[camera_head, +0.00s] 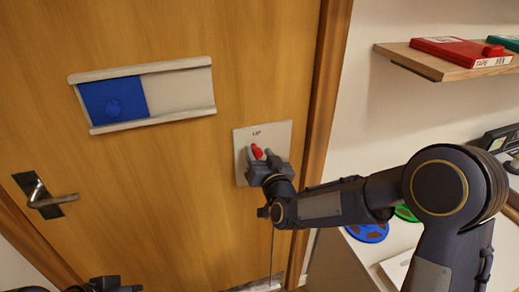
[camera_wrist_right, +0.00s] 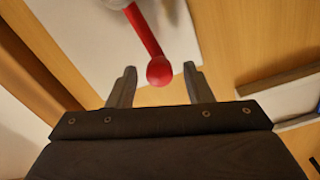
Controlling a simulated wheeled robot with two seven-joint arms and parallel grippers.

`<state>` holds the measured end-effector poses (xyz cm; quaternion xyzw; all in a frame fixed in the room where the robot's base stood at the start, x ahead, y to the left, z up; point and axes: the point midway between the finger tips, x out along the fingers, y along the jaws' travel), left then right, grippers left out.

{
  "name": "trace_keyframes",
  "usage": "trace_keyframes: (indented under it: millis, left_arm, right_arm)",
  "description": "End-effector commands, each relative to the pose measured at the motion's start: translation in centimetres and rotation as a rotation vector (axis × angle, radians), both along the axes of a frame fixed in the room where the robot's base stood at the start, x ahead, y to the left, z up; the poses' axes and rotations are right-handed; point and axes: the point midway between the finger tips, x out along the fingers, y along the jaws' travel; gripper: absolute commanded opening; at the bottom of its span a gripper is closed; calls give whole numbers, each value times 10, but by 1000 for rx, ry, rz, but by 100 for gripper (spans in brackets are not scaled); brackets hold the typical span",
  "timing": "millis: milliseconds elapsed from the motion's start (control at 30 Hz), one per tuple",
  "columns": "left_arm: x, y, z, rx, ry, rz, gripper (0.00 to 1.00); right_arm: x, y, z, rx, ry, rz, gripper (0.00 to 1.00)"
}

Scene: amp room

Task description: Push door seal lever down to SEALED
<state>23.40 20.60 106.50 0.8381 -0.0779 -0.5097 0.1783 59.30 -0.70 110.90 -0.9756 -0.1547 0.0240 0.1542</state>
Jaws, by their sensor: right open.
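The red door seal lever (camera_head: 257,152) is on a pale plate (camera_head: 282,133) marked "UP" on the wooden door. In the right wrist view the lever (camera_wrist_right: 147,35) is a red rod ending in a round knob. My right gripper (camera_head: 262,160) is at the plate, open. In the wrist view its fingers (camera_wrist_right: 160,80) show apart on either side of the knob, and I cannot tell whether they touch it. The lower plate is hidden behind the gripper. Part of my left arm (camera_head: 102,286) shows at the bottom left edge; its jaws cannot be made out.
A door handle (camera_head: 47,198) is at the left. A sliding blue panel (camera_head: 112,101) sits in a pale frame on the door. A shelf (camera_head: 440,66) with a red case (camera_head: 455,48) is at upper right. A counter with a blue reel (camera_head: 367,233) lies below my right arm.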

Motion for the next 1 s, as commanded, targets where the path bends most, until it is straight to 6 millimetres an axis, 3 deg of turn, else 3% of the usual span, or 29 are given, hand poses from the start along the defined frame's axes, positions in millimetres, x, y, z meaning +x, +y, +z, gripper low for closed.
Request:
trace_keyframes:
  millis: [400, 733, 1000]
  left_arm:
    - [0, 0, 3, 0, 0, 0, 36]
    - [0, 0, 3, 0, 0, 0, 36]
    - [0, 0, 2, 0, 0, 0, 36]
  right_arm:
    - [10, 3, -1, 0, 1, -1, 45]
    - [10, 3, -1, 0, 1, -1, 2]
    - [10, 2, -1, 3, 2, -1, 0]
